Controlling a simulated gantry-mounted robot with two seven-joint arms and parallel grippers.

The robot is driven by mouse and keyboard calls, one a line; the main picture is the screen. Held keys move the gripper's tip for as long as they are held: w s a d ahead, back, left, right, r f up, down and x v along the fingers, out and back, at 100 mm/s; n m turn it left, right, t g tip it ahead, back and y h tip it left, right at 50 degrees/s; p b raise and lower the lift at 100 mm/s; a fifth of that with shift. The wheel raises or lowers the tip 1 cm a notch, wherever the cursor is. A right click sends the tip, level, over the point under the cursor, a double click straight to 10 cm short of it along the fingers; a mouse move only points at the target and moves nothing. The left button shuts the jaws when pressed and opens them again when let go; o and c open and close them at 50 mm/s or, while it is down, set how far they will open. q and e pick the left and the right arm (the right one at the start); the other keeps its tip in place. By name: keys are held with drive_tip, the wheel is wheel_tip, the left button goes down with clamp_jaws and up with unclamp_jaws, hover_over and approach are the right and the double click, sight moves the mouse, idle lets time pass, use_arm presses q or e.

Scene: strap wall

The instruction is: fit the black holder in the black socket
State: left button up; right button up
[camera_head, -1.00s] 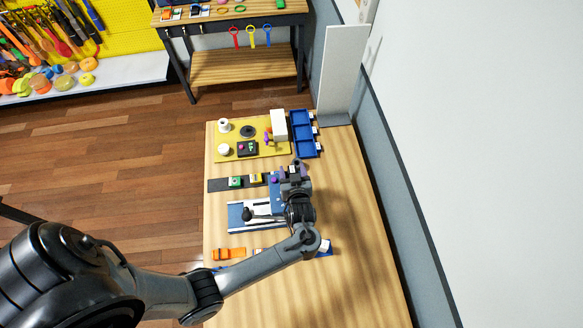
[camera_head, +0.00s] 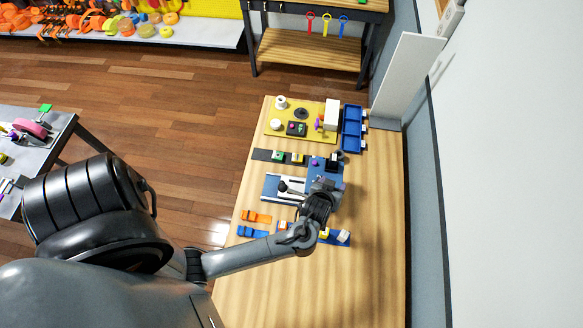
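My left gripper (camera_head: 325,186) is over the right end of the blue-and-white fixture (camera_head: 270,188), seen from above and behind. Its fingertips are too small and covered to tell open from shut. A small black piece (camera_head: 332,164) shows on a blue block just beyond the gripper. I cannot tell which of these is the holder or the socket. My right gripper is not in view.
A yellow board (camera_head: 314,108) with white cylinders and a black button box (camera_head: 296,129) lies at the far end, beside blue bins (camera_head: 351,130). A dark strip (camera_head: 262,155) carries green and yellow blocks. Orange and blue pieces (camera_head: 256,217) lie nearer. A grey upright panel (camera_head: 405,75) stands behind the bins.

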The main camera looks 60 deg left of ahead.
use_arm(q)
drive_tip(key=s+d+r+m+g+h, duration=0.1)
drive_tip(key=s+r+m, duration=0.3)
drive_tip(key=s, duration=0.5)
drive_tip(key=s+d+r+m+g+h, duration=0.2)
drive_tip(key=s+r+m+g+h, duration=0.2)
drive_tip(key=s, duration=0.5)
wheel_tip(320, 180, up, 3)
drive_tip(key=shift+s+d+f+m, duration=0.15)
drive_tip(key=shift+s+d+m, duration=0.15)
drive_tip(key=shift+m, duration=0.4)
